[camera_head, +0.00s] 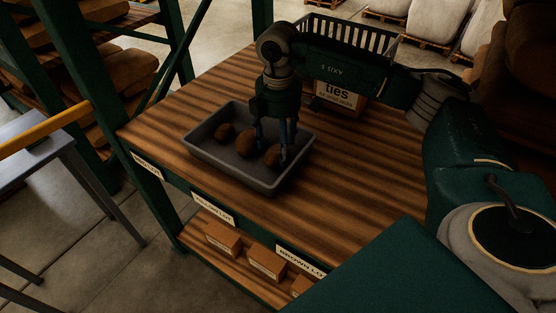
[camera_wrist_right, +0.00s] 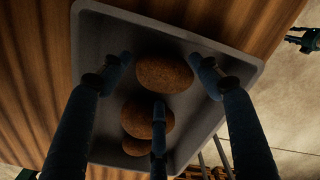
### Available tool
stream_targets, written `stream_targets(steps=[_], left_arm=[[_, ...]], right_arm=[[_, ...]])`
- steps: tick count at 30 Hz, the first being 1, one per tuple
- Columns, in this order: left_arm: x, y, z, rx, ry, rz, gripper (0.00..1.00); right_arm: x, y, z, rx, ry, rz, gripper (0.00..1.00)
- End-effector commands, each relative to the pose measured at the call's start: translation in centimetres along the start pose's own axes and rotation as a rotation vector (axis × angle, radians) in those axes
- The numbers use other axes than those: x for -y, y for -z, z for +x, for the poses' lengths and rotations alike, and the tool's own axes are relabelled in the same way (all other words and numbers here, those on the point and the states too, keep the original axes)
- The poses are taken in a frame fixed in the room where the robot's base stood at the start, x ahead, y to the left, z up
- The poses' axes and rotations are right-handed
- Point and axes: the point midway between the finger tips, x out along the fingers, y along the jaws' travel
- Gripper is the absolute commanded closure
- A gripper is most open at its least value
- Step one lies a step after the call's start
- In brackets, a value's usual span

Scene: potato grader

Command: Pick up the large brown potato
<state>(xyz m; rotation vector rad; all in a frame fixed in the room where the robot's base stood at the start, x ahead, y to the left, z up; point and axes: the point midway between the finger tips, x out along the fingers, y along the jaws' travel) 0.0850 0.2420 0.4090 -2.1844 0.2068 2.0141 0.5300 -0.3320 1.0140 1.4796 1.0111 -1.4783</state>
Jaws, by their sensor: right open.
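Three brown potatoes lie in a grey tray (camera_head: 206,165) on the wooden table. One potato (camera_head: 224,131) is at the tray's left, one (camera_head: 246,146) in the middle, and one (camera_head: 272,155) at the right. Which is the largest, I cannot tell for sure. My right gripper (camera_head: 272,152) points down into the tray, open, with its fingers around the right potato. In the wrist view this potato (camera_wrist_right: 164,73) sits between the spread fingers; contact cannot be told. The middle potato (camera_wrist_right: 146,120) is partly hidden by a finger. My left gripper is not in view.
The tray walls (camera_wrist_right: 205,38) stand close around the potatoes. Behind my right arm are a box (camera_head: 338,100) marked "ties" and a dark slatted crate (camera_head: 347,35). A green post (camera_head: 75,80) stands at left. The table's right side is clear.

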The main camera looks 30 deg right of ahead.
Motion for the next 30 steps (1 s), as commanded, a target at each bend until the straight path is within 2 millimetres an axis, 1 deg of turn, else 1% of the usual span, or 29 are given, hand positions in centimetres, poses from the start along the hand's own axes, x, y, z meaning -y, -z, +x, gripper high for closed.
stream_targets(steps=[1, 3, 6, 13, 14, 15, 20, 21, 30], left_arm=[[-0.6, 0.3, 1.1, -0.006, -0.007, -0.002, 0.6], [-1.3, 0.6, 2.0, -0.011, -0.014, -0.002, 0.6], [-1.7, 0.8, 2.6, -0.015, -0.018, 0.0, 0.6], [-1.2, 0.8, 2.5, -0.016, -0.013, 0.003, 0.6], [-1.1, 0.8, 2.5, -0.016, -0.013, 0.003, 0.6], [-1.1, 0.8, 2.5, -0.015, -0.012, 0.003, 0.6], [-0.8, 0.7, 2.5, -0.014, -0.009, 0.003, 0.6], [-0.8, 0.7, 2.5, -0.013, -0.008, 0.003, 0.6], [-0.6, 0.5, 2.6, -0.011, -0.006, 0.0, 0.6]], right_arm=[[0.1, 0.2, 1.4, 0.0, 0.001, -0.002, 0.37], [0.2, 0.3, 2.6, 0.001, 0.002, -0.002, 0.37], [0.2, 0.3, 3.7, 0.0, 0.0, -0.001, 0.37], [0.1, 0.3, 3.6, 0.0, 0.0, -0.001, 0.37], [0.1, 0.3, 3.6, 0.0, 0.001, -0.001, 0.39], [0.1, 0.3, 3.6, 0.0, 0.001, -0.001, 0.47], [0.2, 0.3, 3.6, 0.0, 0.001, -0.001, 0.79], [0.2, 0.3, 3.6, 0.0, 0.001, -0.001, 0.81], [0.1, 0.3, 3.4, -0.001, -0.001, -0.002, 0.82]])
